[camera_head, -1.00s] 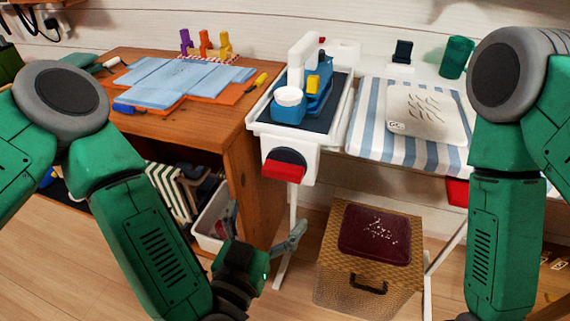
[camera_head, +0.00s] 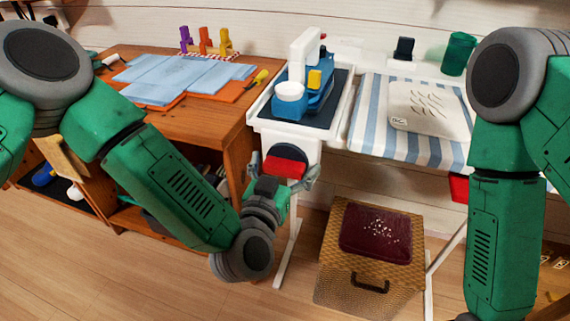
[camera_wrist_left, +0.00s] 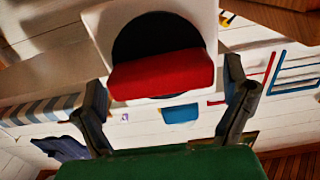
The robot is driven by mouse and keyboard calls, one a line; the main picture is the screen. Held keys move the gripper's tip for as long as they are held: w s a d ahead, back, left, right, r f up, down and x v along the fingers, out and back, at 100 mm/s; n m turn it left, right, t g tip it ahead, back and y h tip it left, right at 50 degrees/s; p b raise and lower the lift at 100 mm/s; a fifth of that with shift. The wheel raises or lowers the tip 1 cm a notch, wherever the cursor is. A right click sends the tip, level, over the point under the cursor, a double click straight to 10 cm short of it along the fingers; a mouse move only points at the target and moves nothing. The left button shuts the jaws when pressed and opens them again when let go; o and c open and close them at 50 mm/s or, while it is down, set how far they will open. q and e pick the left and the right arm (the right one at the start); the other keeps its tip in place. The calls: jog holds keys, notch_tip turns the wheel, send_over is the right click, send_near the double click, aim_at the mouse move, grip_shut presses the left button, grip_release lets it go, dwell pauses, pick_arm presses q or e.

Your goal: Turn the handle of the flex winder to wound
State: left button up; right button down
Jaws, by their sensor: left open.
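The flex winder is a white box (camera_head: 305,152) on the front of a white stand. It carries a black disc (camera_head: 291,152) with a red handle (camera_head: 284,168). The handle lies roughly level, and it fills the upper middle of the left wrist view (camera_wrist_left: 160,75). My left gripper (camera_head: 284,175) is open just in front of the handle, with one finger on each side of it. In the left wrist view its fingers (camera_wrist_left: 167,88) stand apart from the red handle's ends, with gaps visible. My right gripper is out of frame; only my right arm shows.
A white tray (camera_head: 260,113) with a blue and white machine (camera_head: 312,90) sits above the winder. A wooden desk (camera_head: 200,115) stands left and a striped ironing board (camera_head: 365,130) right. A wicker box (camera_head: 335,250) with a maroon case is below right.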

pick_arm(q)
jog(key=shift+a, duration=0.15)
jog(key=c, duration=1.1)
jog(key=shift+o, duration=0.2)
jog(key=shift+n, duration=0.3)
